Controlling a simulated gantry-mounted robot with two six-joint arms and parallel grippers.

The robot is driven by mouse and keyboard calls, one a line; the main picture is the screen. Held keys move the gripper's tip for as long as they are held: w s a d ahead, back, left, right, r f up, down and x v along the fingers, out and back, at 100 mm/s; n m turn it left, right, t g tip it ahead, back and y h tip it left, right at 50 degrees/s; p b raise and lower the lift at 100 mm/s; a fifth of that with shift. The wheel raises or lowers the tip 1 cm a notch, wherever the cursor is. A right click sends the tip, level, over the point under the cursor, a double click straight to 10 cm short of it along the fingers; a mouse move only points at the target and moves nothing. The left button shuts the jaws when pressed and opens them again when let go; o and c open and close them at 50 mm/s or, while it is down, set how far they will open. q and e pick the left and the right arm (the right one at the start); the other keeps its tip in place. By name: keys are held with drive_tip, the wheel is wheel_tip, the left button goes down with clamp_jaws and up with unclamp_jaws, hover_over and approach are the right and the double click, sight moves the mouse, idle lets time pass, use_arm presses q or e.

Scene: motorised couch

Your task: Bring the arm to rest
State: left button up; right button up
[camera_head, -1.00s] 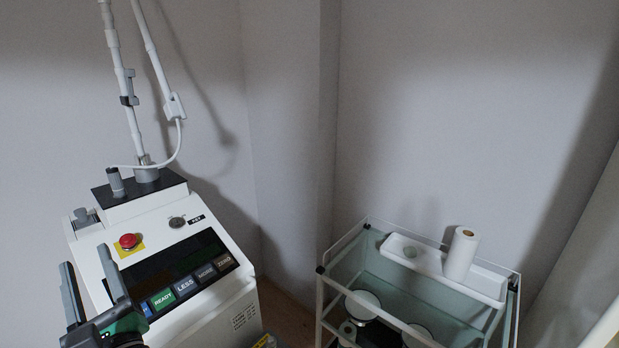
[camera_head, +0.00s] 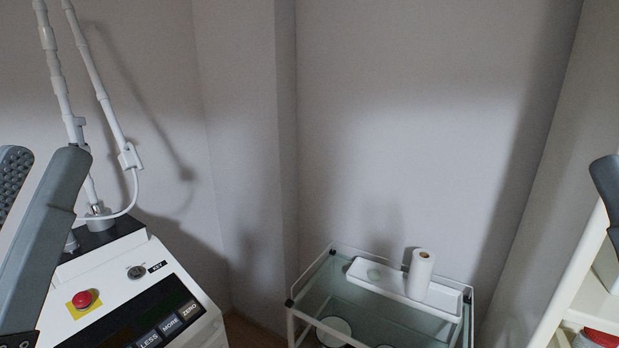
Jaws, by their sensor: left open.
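My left gripper (camera_head: 42,165) is at the left edge, close to the camera. Its two grey fingers point up and stand apart with nothing between them. It overlaps the view of the white machine (camera_head: 130,268) behind it. A dark grey piece at the right edge looks like a finger of my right gripper (camera_head: 606,190); the rest of it is out of frame. The machine has a red button (camera_head: 83,299), a key switch and a dark panel. A thin white jointed arm (camera_head: 58,85) rises from its top, with a second white tube beside it.
A white-framed glass trolley (camera_head: 335,290) stands right of the machine, with a white tray (camera_head: 385,280) and a paper roll (camera_head: 420,274) on it. A shelf unit (camera_head: 575,300) is at the right, with a red-lidded item low down. Bare walls fill the middle.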

wheel_tip(320, 180, up, 26)
drive_tip(key=p, duration=2.3)
drive_tip(key=shift+f, duration=0.15)
